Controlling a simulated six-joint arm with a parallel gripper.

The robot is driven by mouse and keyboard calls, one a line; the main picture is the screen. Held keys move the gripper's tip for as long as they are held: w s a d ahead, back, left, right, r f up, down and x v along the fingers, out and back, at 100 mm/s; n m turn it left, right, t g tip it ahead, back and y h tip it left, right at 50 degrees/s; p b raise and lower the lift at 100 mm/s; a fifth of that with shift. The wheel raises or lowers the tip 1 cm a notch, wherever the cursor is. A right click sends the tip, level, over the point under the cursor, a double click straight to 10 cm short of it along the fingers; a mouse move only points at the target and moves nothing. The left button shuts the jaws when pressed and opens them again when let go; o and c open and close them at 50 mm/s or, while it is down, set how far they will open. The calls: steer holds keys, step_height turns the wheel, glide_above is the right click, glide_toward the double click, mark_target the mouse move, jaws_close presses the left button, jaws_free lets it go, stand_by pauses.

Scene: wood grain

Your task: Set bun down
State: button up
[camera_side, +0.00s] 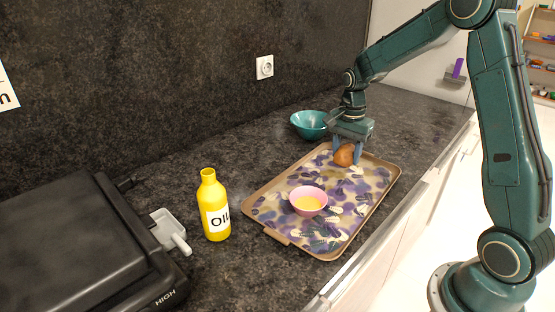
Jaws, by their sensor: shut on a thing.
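A brown bun (344,155) is between the fingers of my gripper (347,151), at the far end of the patterned tray (266,208). My gripper points down and is shut on the bun. The bun is over the tray's far part; I cannot tell whether its underside touches the tray. The fingers partly cover the bun's sides.
A pink bowl (308,201) with yellow-orange contents stands on the tray. A teal bowl (309,124) stands behind the tray, close to my gripper. A yellow oil bottle (213,207) and a black grill (80,245) stand to the left. The counter's front edge runs along the right.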

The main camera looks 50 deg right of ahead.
mark_target(343, 176)
steer(key=shift+f, duration=0.25)
steer(key=shift+f, duration=2.1)
steer(key=shift+f, duration=0.15)
steer(key=o, duration=1)
step_height(343, 176, up, 12)
steer(key=shift+f, duration=0.1)
steer(key=shift+r, duration=0.3)
